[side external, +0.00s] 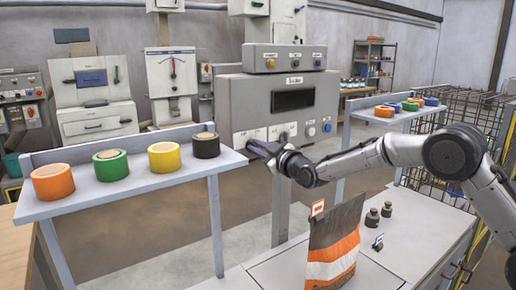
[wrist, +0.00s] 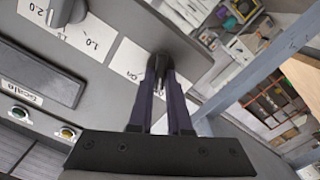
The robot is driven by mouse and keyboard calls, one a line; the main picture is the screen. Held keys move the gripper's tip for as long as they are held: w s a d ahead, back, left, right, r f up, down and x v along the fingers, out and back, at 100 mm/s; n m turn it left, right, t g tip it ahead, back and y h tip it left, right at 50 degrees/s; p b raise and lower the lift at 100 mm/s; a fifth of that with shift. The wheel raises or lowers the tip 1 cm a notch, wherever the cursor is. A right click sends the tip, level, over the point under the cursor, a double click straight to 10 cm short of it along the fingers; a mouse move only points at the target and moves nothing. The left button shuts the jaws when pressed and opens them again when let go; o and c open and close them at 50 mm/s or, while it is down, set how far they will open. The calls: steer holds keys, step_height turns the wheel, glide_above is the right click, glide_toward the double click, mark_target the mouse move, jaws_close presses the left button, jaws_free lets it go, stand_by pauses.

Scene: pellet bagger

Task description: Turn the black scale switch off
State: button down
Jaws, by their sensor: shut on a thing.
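The black scale switch (wrist: 158,62) sits on the grey scale panel (wrist: 105,75) beside a white label that reads "On". My gripper (wrist: 161,78) is shut on the switch, with one dark finger on each side of it. The fingers hide part of the switch, so I cannot tell its setting. In the side external view my gripper (side external: 254,148) is at the lower left of the grey scale box (side external: 250,104), and the switch is hidden there.
A second dark knob (wrist: 62,10) with "1.0" and "2.0" labels is close by on the panel. A shelf (side external: 130,185) with tape rolls stands left of my gripper. An orange-striped bag (side external: 332,248) and dark weights (side external: 372,219) stand on the bench below my arm.

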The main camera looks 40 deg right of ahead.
steer(key=shift+f, duration=0.1)
steer(key=c, duration=0.9)
jaws_free()
steer(key=shift+o, duration=0.2)
steer(key=s, duration=1.4)
steer(key=shift+w, duration=0.1)
